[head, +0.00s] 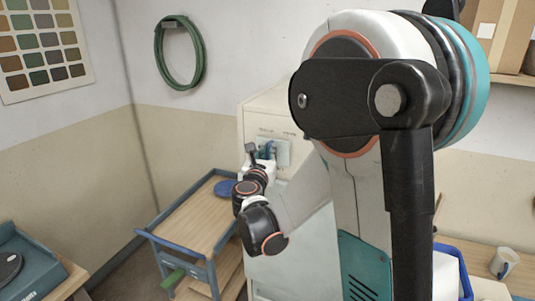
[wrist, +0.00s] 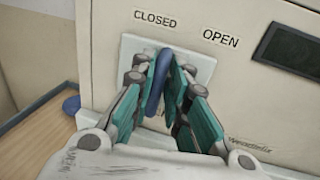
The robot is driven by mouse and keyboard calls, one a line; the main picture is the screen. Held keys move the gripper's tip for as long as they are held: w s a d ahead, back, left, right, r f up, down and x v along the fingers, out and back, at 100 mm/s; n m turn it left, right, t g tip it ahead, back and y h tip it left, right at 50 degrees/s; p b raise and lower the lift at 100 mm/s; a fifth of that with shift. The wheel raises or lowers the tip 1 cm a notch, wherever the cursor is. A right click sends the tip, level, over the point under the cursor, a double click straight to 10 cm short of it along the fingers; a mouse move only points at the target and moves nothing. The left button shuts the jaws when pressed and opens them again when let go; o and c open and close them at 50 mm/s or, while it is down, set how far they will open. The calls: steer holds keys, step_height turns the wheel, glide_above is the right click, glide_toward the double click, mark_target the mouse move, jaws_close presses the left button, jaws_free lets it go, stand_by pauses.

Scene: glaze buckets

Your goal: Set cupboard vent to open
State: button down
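The blue vent lever (wrist: 157,82) stands on a pale plate (wrist: 203,66) on the cupboard front, in the wrist view. It is nearly upright, its top leaning slightly right, just below the CLOSED label (wrist: 155,18). The OPEN label (wrist: 220,38) is to its right. My gripper (wrist: 163,78) has its teal-padded fingers on either side of the lever, with very little gap. I cannot tell if both pads press on it. In the head view my gripper (head: 262,158) is at the plate on the beige cupboard (head: 270,110).
A blue-framed trolley (head: 190,220) with a wooden top stands left of the cupboard, a round blue object (head: 225,188) on it. A dark slot (wrist: 287,43) is right of the OPEN label. A mug (head: 504,263) stands at far right. My arm hides much of the cupboard.

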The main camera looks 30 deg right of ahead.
steer(key=s+d, duration=0.5)
steer(key=s, duration=0.1)
steer(key=shift+s+b, duration=0.25)
steer(key=shift+b, duration=0.1)
steer(key=c, duration=1.6)
jaws_free()
steer(key=shift+s+d, duration=0.1)
steer(key=shift+s, duration=0.05)
steer(key=v, duration=1.2)
